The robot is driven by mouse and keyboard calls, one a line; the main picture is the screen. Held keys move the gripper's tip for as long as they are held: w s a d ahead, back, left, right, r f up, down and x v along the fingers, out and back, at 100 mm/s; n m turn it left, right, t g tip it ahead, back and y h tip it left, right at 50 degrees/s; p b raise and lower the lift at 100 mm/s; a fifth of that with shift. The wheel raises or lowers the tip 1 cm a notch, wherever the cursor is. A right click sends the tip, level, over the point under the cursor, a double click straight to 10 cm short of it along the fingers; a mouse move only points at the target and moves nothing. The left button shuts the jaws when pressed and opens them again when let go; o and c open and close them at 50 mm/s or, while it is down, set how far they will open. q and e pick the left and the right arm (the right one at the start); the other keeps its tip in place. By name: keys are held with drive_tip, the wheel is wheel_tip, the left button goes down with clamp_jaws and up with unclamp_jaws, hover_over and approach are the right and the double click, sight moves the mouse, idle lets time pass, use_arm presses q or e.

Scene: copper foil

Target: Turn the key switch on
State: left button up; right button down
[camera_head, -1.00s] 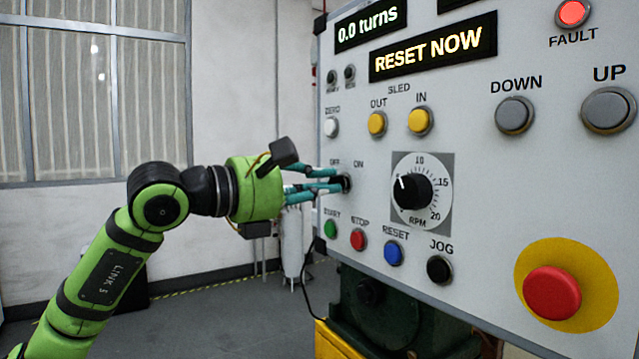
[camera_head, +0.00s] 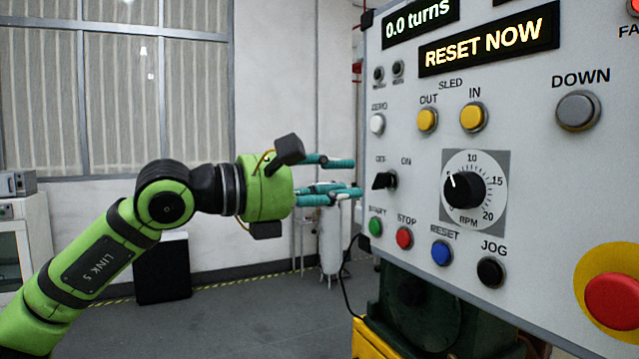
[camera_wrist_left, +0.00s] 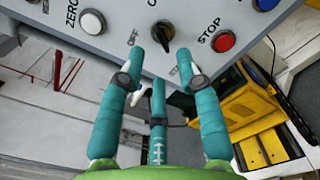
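The key switch (camera_head: 384,181) is a small black knob on the grey control panel (camera_head: 520,110), below the OFF and ON labels. It also shows in the left wrist view (camera_wrist_left: 163,34), just beyond the fingertips. I cannot tell for sure which label it points at. My left gripper (camera_head: 342,178) has teal fingers. They are spread, empty and a short way left of the switch, pointing at the panel. In the left wrist view the fingers (camera_wrist_left: 158,72) stand apart with nothing between them. My right gripper is not in view.
Green START (camera_head: 375,226) and red STOP (camera_head: 404,238) buttons sit below the switch, the white ZERO button (camera_head: 377,124) above. The RPM dial (camera_head: 465,189) is to its right. A display (camera_head: 488,39) reads RESET NOW.

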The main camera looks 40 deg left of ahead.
use_arm(q)
drive_tip(key=shift+v, duration=1.35)
